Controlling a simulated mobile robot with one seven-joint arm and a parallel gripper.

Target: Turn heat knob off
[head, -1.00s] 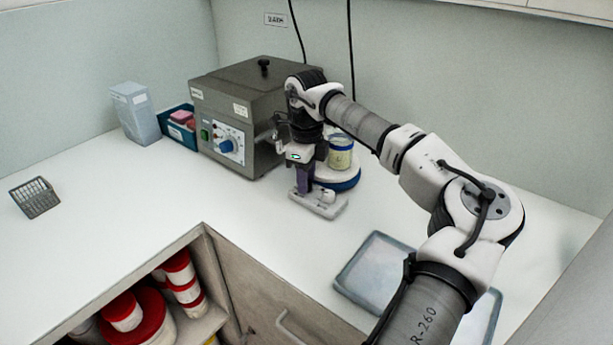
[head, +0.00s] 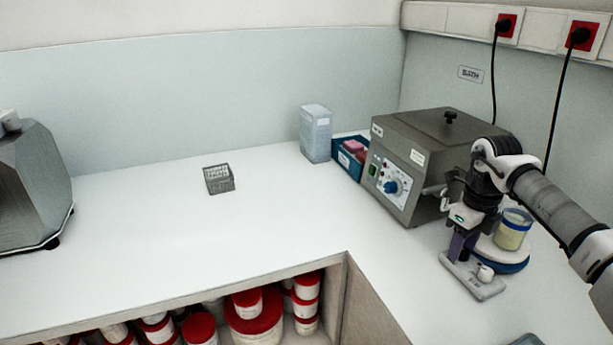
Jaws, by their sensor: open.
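The grey box-shaped bath (head: 425,145) stands on the right of the counter, with a black knob on its lid. The marking the knob points to is too small to read. My gripper (head: 462,246) is to the right of the panel, pointing down over a small grey stand on the counter. It is apart from the blue knob. The gripper is open; its fingertips are small and partly merge with the stand in the picture.
A jar with pale contents (head: 512,230) stands on a round blue-and-white base beside my arm. A teal bin (head: 350,158) and a pale blue box (head: 315,134) stand left of the bath. A wire rack (head: 219,179) sits mid-counter.

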